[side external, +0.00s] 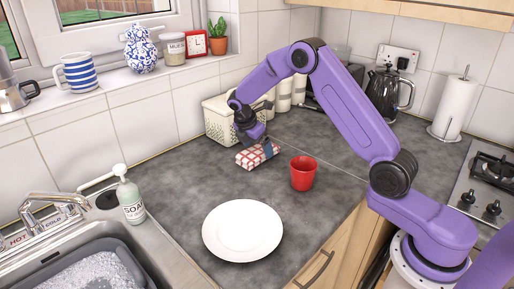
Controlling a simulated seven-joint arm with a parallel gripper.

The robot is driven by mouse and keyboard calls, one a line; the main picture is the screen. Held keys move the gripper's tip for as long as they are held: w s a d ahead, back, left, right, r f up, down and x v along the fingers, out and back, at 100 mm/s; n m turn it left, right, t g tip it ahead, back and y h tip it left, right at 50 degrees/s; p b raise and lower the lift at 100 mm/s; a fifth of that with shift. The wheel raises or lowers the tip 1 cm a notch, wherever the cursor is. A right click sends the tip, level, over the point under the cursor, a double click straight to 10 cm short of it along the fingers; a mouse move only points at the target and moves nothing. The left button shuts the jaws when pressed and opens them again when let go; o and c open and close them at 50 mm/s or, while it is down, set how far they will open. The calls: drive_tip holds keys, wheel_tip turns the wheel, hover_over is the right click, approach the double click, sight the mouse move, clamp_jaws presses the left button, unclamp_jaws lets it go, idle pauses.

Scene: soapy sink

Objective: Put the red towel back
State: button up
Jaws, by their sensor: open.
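The folded red and white checked towel (250,156) lies on the grey counter, in front of a cream perforated basket (219,124). My gripper (262,145) is open at the towel's right end, pointing down. I cannot tell whether its fingers touch the towel or stand around it. The gripper hides part of the towel's upper right side. My purple arm hides part of the basket's right side, and the basket's inside is hard to see.
A red cup (303,173) stands right of the towel, and a white plate (243,230) lies nearer the front. A soap bottle (129,196) stands by the sink (130,262) at left. White canisters (284,95) and a kettle (386,90) stand behind. The counter left of the towel is clear.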

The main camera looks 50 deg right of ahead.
drive_tip(key=v, duration=1.1)
drive_tip(key=shift+a+r, duration=0.15)
drive_tip(key=shift+r, duration=0.05)
drive_tip(key=s+a+r+m+t+y, duration=0.1)
drive_tip(key=s+a, duration=0.5)
drive_tip(key=s, duration=0.3)
drive_tip(key=s+a+r+m+y, duration=0.1)
drive_tip(key=s+a+r+y, duration=0.1)
drive_tip(key=s+a, duration=0.55)
drive_tip(key=s+d+f+m+y, duration=0.1)
drive_tip(key=s+d, duration=0.1)
drive_tip(key=s, duration=1)
drive_tip(key=s+d+f+m+y, duration=0.1)
drive_tip(key=s+d+m, duration=0.1)
drive_tip(key=s, duration=1)
drive_tip(key=shift+s+d+f+g, duration=0.25)
drive_tip(key=shift+d+f+g, duration=0.1)
drive_tip(key=shift+d+g, duration=0.1)
